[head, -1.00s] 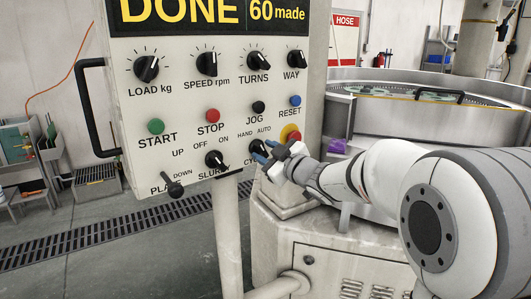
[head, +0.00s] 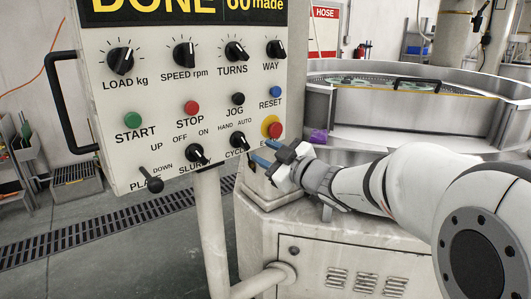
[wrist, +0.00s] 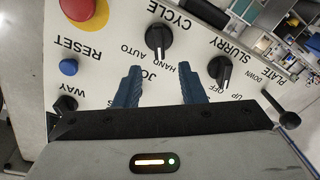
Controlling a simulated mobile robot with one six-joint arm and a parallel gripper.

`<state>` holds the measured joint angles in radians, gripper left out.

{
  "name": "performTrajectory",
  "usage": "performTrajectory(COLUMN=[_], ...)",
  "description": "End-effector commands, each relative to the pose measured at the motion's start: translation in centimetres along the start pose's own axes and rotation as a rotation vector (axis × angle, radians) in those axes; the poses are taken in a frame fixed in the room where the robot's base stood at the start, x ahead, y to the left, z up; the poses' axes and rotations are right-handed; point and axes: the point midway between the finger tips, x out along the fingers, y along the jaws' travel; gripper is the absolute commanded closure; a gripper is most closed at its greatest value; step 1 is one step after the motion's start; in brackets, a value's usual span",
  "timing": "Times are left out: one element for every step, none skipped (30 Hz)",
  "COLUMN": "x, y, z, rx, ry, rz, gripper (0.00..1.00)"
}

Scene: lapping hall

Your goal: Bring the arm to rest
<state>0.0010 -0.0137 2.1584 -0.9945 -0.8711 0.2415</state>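My gripper (head: 262,152) is in front of the lower right of the control panel (head: 150,95), just right of and below the CYCLE knob (head: 238,141). In the wrist view its two blue fingers (wrist: 160,82) stand apart with bare panel showing between them, so it is open and empty. The CYCLE knob also shows in the wrist view (wrist: 158,40), beyond the fingers and apart from them. My arm stretches in from the right of the head view.
The panel also carries the SLURRY knob (head: 197,154), the PLATE lever (head: 153,183) and a red stop button (head: 276,130) close to my gripper. A black handle (head: 66,103) is at its left edge. A round lapping machine (head: 420,110) stands behind my arm.

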Motion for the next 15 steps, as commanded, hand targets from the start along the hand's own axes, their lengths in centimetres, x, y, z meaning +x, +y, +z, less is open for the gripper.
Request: performTrajectory(x=[0.0, -0.1, -0.3, -0.5, -0.7, -1.3, -1.8, -2.5, -3.6, -4.5, -5.5, -7.0, -8.2, -9.4, -11.1], y=[0.1, 0.2, 0.4, 0.7, 1.1, 1.6, 2.1, 2.5, 3.1, 3.5, 3.7, 3.9, 3.9, 3.7, 3.3], z=[0.0, 0.0, 0.1, 0.3, 0.5, 0.9, 1.3, 1.8, 2.5, 3.1, 3.8, 4.6, 5.3, 5.9, 6.7], rx=[0.001, 0.002, 0.005, 0.01, 0.017, 0.029, 0.04, 0.054, 0.08, 0.103, 0.127, 0.163, 0.192, 0.223, 0.265], ry=[-0.003, -0.01, -0.025, -0.044, -0.069, -0.112, -0.153, -0.198, -0.267, -0.322, -0.379, -0.455, -0.513, -0.571, -0.646], rz=[0.003, 0.009, 0.022, 0.037, 0.057, 0.091, 0.119, 0.151, 0.196, 0.229, 0.26, 0.298, 0.323, 0.345, 0.37], gripper=[0.64, 0.64, 0.64, 0.64, 0.64, 0.64, 0.64, 0.64, 0.64, 0.64, 0.64, 0.64, 0.64, 0.64, 0.64])
